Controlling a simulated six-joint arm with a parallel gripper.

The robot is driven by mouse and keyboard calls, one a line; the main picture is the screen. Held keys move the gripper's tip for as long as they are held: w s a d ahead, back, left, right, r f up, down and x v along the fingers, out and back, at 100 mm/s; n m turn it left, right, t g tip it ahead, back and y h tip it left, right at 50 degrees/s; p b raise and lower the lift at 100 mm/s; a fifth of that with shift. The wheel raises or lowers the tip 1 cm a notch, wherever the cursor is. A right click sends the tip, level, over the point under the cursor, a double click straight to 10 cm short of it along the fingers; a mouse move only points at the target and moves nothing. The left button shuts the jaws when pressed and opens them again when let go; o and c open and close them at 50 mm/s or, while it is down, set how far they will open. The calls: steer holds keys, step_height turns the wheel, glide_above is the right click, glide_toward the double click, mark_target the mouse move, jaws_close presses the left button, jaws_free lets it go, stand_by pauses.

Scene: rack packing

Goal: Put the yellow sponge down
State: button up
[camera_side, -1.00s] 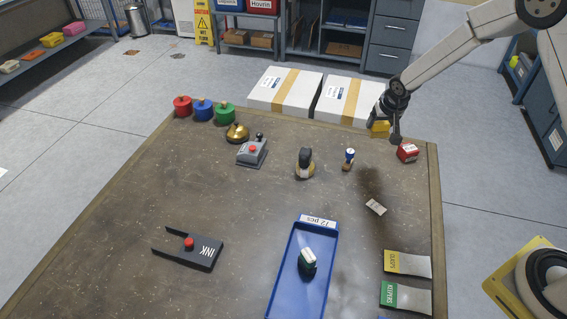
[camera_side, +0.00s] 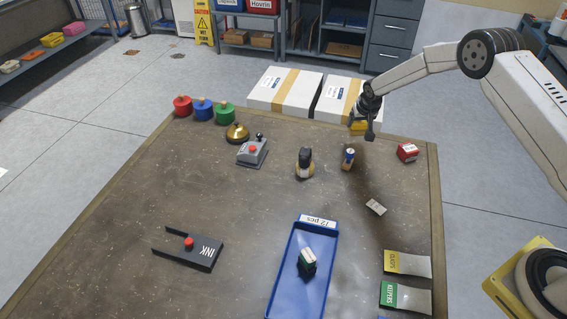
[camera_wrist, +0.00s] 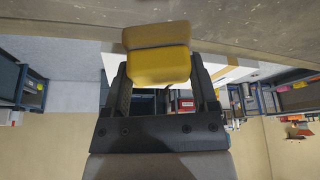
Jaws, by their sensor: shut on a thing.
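The yellow sponge (camera_side: 357,126) is held in my gripper (camera_side: 362,130), above the far right part of the brown table (camera_side: 130,215). In the wrist view the yellow sponge (camera_wrist: 158,60) sits between the two dark fingers of my gripper (camera_wrist: 160,82), which are shut on it. The sponge is apart from the tabletop in the side view, with the white boxes behind it. The fingers partly hide it there.
Below and near the gripper are a small blue-topped item (camera_side: 348,159), a dark-topped stamp (camera_side: 304,163) and a red box (camera_side: 407,152). White cartons (camera_side: 285,90) stand behind the table. A blue tray (camera_side: 285,270) lies at the front. The table's left middle is clear.

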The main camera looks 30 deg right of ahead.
mark_target(355, 130)
steer(key=shift+w+d+f, duration=0.1)
steer(key=shift+w+f, duration=0.5)
steer(key=shift+f, duration=0.1)
steer(key=shift+w+f, duration=0.1)
steer(key=shift+w+f, duration=0.1)
steer(key=shift+f, duration=1.5)
steer(key=shift+f, duration=0.15)
steer(key=o, duration=1.1)
